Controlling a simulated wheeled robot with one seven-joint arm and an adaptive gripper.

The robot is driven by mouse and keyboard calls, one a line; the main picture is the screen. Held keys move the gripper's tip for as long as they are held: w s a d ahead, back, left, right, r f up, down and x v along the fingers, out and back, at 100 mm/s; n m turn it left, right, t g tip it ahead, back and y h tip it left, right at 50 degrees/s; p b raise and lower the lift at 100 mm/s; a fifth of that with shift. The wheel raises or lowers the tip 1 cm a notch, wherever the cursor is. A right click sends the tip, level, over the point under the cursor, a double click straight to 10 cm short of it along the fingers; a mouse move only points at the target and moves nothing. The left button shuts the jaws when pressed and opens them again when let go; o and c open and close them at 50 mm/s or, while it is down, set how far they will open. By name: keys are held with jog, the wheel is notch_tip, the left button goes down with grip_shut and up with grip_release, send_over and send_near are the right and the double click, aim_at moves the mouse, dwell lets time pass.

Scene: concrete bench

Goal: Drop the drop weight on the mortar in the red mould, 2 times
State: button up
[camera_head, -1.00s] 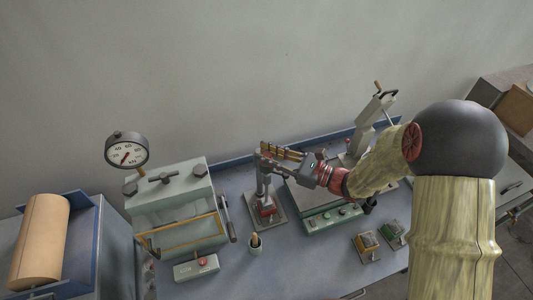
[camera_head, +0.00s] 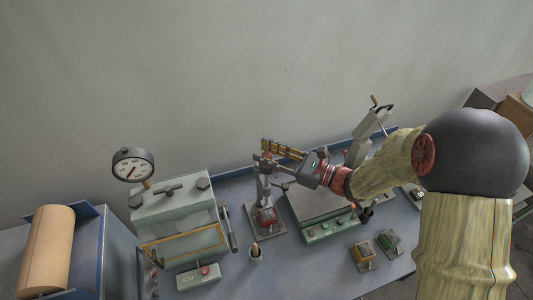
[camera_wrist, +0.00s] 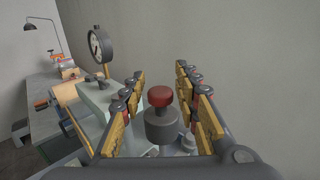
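The drop weight shows in the wrist view as a dark grey cylinder (camera_wrist: 161,126) with a red knob (camera_wrist: 160,96) on top. It stands between my open gripper's fingers (camera_wrist: 160,78), with a visible gap on each side of the knob. In the head view my gripper (camera_head: 281,149) points left at the top of a small grey stand (camera_head: 262,185). The red mould (camera_head: 266,216) sits on that stand's base plate. The mortar inside it is too small to make out.
A green press with a dial gauge (camera_head: 133,164) stands left of the stand. A flat green device (camera_head: 325,212) lies to the right, under my arm. A small cup (camera_head: 256,254) and two small moulds (camera_head: 364,252) (camera_head: 389,241) are in front. The wall is close behind.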

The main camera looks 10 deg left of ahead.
jog(key=shift+o, duration=0.5)
jog(key=shift+f, duration=0.1)
jog(key=shift+d, duration=0.15)
jog(key=shift+s+d, duration=0.1)
jog(key=shift+d, duration=0.3)
jog(key=v, duration=1.1)
jog(key=shift+a, duration=0.1)
jog(key=shift+c, duration=0.2)
